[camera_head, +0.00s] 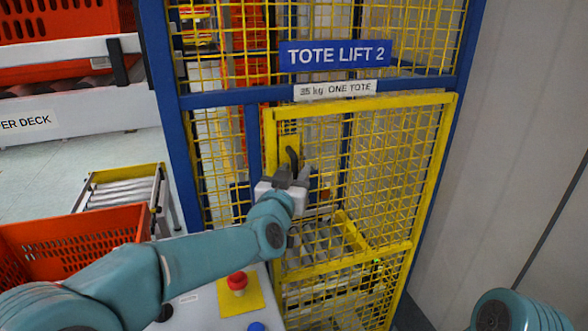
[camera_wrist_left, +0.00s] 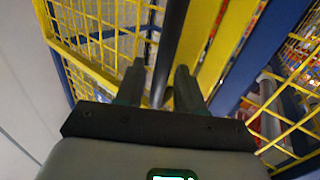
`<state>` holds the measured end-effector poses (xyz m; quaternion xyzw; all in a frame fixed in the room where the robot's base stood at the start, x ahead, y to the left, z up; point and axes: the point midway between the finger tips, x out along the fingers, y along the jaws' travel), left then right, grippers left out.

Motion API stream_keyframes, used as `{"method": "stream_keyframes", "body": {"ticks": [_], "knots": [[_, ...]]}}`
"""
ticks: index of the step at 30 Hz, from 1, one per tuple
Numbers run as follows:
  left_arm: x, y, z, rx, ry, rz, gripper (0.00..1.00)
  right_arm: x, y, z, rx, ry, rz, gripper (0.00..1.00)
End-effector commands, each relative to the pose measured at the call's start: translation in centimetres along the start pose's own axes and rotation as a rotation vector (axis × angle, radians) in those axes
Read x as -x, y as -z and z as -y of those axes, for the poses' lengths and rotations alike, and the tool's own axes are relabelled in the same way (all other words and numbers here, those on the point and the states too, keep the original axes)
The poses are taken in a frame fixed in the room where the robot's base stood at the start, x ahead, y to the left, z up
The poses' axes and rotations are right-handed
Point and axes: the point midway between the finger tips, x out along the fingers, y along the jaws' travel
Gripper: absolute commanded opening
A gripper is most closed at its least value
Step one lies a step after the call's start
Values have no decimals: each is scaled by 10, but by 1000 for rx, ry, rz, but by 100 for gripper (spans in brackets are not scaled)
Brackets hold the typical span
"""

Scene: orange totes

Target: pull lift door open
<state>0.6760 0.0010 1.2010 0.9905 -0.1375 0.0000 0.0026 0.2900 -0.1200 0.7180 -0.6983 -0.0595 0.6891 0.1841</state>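The lift door (camera_head: 412,244) is a yellow-framed mesh panel at the front of the blue lift frame, under the "TOTE LIFT 2" sign (camera_head: 336,54). I cannot tell whether it stands slightly ajar. Its dark handle (camera_head: 291,158) is on a yellow plate at the door's upper left. My left gripper (camera_head: 291,176) is at the handle. In the left wrist view the dark handle bar (camera_wrist_left: 169,45) runs between the two fingers of my left gripper (camera_wrist_left: 158,84), which stand apart. Contact with the bar is not clear. My right gripper is out of view.
A console with a red button (camera_head: 237,281) on a yellow base stands below my left arm. An orange tote (camera_head: 75,243) and a small roller conveyor (camera_head: 124,192) are at left. A grey wall (camera_head: 530,130) is close on the right.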

Motion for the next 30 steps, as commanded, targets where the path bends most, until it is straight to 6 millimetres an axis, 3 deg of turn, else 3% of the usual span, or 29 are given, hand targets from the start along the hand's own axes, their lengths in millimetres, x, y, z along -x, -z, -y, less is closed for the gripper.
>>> {"method": "stream_keyframes", "body": {"ticks": [8, 12, 22, 30], "knots": [[-4, 0, 1, 0, 1, 0, 38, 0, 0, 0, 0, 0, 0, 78], [-3, 0, 1, 0, 1, -1, 0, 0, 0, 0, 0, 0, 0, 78], [-2, 0, -2, 1, -1, -2, 0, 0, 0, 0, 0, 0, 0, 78], [4, 0, -17, 0, -17, -1, 0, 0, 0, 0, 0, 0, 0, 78]]}}
